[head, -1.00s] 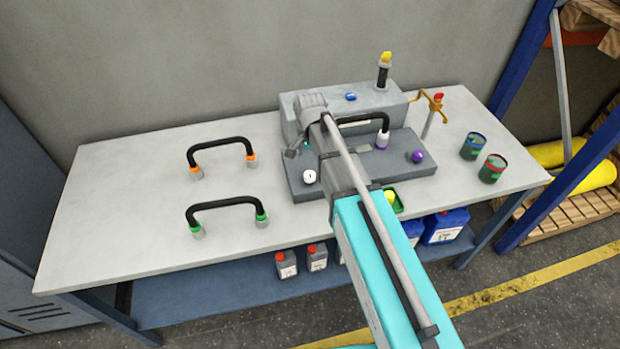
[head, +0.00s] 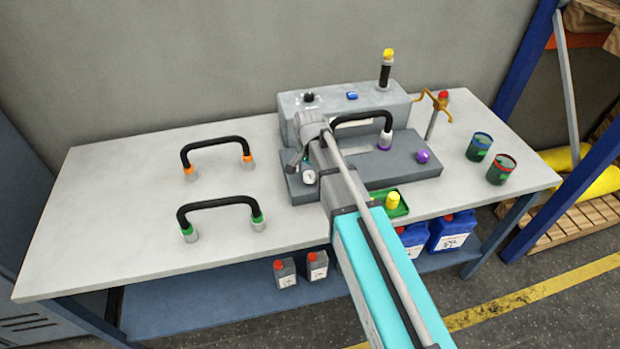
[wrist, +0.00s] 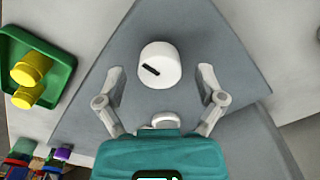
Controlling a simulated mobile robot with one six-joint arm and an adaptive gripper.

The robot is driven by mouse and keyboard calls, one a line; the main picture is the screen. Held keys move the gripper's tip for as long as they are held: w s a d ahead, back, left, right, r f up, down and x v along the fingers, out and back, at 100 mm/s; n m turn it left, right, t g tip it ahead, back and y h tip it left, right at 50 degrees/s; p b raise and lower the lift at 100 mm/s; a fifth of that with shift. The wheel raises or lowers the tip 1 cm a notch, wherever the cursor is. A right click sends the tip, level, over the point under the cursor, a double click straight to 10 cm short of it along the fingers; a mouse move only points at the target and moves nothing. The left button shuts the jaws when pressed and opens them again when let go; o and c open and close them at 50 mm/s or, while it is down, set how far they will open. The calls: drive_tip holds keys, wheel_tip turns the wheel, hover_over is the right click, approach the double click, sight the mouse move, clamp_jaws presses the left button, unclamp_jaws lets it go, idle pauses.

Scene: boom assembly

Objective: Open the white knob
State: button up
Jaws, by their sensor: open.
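The white knob (wrist: 160,65) is a short white cylinder with a black mark on its face. It sits on the grey base plate (wrist: 183,22). In the head view the white knob (head: 309,177) shows at the plate's front left, just beside my wrist. My gripper (wrist: 160,76) is open. In the wrist view its two fingers are spread, one on each side of the knob, with visible gaps. I cannot tell how far above the knob the fingertips are. In the head view my arm hides most of the gripper.
A green tray (head: 376,203) with a yellow piece (head: 393,199) lies right of my arm. A grey block (head: 400,106) stands behind. Two black handles (head: 215,143) (head: 215,203) stand at left.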

drive_tip(key=shift+f, duration=0.35)
drive_tip(key=c, duration=1.2)
drive_tip(key=shift+o, duration=0.2)
drive_tip(key=shift+n, duration=0.4)
drive_tip(key=n, duration=0.3)
drive_tip(key=shift+n, duration=2)
